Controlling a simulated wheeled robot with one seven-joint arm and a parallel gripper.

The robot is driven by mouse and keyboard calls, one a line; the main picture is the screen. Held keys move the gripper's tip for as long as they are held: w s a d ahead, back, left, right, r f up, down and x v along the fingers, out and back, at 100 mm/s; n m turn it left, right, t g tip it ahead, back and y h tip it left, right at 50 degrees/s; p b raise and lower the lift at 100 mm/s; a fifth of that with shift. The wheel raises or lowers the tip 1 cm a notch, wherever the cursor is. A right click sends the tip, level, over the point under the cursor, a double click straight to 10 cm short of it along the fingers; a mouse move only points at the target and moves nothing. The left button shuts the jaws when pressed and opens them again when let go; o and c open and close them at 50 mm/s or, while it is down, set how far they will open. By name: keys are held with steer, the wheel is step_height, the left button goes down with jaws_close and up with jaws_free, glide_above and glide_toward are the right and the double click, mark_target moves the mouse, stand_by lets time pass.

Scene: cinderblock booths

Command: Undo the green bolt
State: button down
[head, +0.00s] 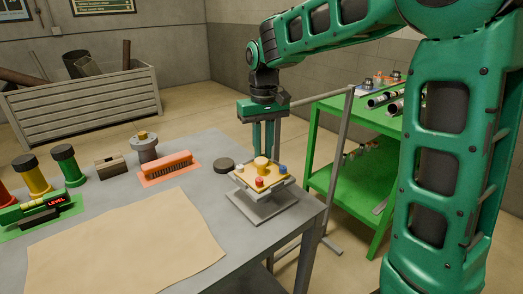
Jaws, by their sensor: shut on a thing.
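A yellow plate (245,179) with a raised round yellow hub (262,163) sits tilted on a grey stand (262,207) near the table's right corner. A red bolt (259,182) stands at its front and a blue bolt (283,169) at its right. My gripper (266,156) points straight down at the far side of the plate, behind the hub. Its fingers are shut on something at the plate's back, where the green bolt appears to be. The green bolt itself is hidden by the fingers and hub.
A dark round puck (224,165) lies left of the plate. An orange block (168,166), a grey fixture (144,148) and coloured posts (68,164) stand further left on the grey table (218,202). A tan mat (120,245) lies in front. A green shelf (345,180) stands at right.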

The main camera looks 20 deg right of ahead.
mark_target(263, 155)
steer(key=n, duration=0.7)
steer(key=shift+f, duration=0.15)
steer(key=n, duration=0.3)
steer(key=shift+n, duration=0.4)
steer(key=shift+d+n, duration=0.1)
steer(key=shift+n, duration=1.8)
steer(key=c, duration=1.7)
jaws_free()
steer(key=shift+o, duration=0.2)
step_height(263, 155, up, 11)
